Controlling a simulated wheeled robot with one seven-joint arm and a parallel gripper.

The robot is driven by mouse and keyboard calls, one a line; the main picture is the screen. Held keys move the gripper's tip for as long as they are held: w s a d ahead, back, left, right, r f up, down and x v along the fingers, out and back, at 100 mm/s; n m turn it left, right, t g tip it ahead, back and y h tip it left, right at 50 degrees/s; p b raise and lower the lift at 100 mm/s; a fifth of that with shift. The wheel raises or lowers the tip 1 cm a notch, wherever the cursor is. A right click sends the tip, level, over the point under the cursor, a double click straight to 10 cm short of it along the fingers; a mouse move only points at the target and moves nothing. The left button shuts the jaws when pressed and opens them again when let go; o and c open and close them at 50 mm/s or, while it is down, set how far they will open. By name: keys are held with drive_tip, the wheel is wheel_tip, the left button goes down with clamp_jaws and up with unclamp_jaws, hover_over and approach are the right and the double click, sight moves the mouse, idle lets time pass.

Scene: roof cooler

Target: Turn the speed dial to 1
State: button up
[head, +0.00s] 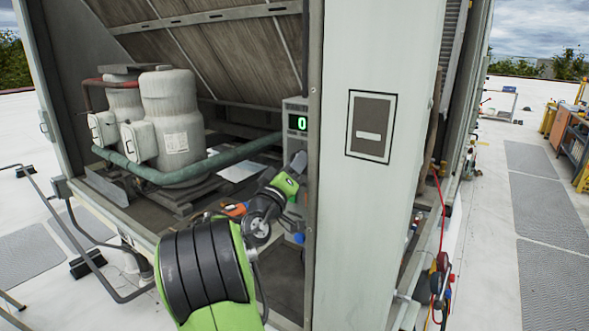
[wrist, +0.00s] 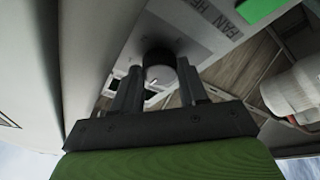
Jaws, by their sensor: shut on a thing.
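The speed dial (wrist: 158,62) is a round black knob on a grey panel (wrist: 200,22) in the wrist view. My gripper (wrist: 161,80) has a finger on each side of the dial and is shut on it. The dial's pointer and scale marks cannot be read. In the head view my gripper (head: 298,163) reaches the front of a grey control box (head: 295,104) inside the cabinet, and the arm hides the dial. The green display (head: 302,122) on this box reads 0.
A pale cabinet post (head: 340,220) stands close to the right of my gripper. Grey compressors (head: 172,110) and a green pipe (head: 225,158) lie to the left. An orange-handled item (head: 234,209) and a blue item (head: 299,238) sit near my arm. The roof outside has free floor.

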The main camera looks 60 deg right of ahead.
drive_tip(key=shift+w+d+m+g+y+b, duration=0.15)
drive_tip(key=shift+m+g+b, duration=0.95)
drive_tip(key=shift+m+b, duration=1.2)
drive_tip(key=shift+w+a+m+g+y+b, duration=0.15)
drive_tip(key=shift+m+g+b, duration=0.95)
drive_tip(key=shift+m+b, duration=1.25)
drive_tip(key=shift+w+d+m+g+y+b, duration=0.15)
drive_tip(key=shift+m+g+b, duration=1.15)
drive_tip(key=shift+m, duration=1.75)
drive_tip(key=o, duration=0.8)
drive_tip(key=b+v, duration=0.4)
drive_tip(key=v, duration=1.2)
drive_tip(key=shift+s+r, duration=0.15)
